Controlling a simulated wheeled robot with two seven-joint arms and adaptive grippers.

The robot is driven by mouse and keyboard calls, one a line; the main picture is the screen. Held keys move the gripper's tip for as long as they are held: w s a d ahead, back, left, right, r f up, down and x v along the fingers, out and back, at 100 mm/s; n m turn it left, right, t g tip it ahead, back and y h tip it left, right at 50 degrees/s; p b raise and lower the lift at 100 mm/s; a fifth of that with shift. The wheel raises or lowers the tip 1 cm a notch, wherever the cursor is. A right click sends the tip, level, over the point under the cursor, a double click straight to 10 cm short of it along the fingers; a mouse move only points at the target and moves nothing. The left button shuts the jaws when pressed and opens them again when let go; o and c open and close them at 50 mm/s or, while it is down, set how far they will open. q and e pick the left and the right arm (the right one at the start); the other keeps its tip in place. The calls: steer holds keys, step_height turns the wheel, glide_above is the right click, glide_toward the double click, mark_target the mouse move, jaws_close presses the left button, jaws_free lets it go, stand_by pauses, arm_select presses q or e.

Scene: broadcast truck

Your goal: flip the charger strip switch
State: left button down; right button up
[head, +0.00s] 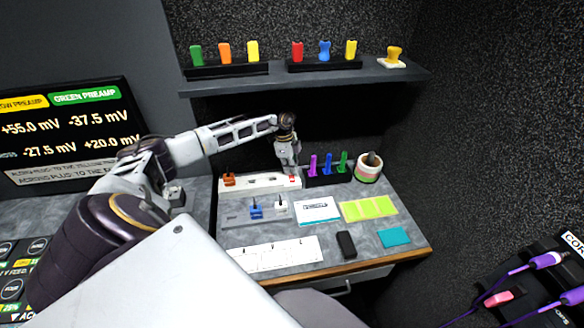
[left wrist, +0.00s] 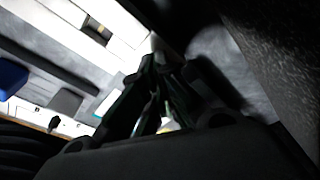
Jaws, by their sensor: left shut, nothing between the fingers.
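The white charger strip (head: 262,185) lies along the back of the desk, with an orange plug (head: 229,179) at its left end. A small red switch (head: 292,179) shows at its right end. My left gripper (head: 292,172) points down right over that end, shut and empty, its tips close to the switch; I cannot tell whether they touch. In the left wrist view the closed fingers (left wrist: 158,60) are dark, beside the end of the white strip (left wrist: 75,14); the switch is not clear there. My right gripper is not in view.
Purple, blue and green upright pieces (head: 328,163) and a tape roll stack (head: 369,167) stand right of the strip. A shelf (head: 310,78) with coloured pieces hangs above. In front lie a grey tray with a blue plug (head: 256,208), cards and a black block (head: 346,244).

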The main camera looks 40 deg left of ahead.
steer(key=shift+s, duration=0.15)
arm_select(q)
steer(key=shift+f, duration=0.2)
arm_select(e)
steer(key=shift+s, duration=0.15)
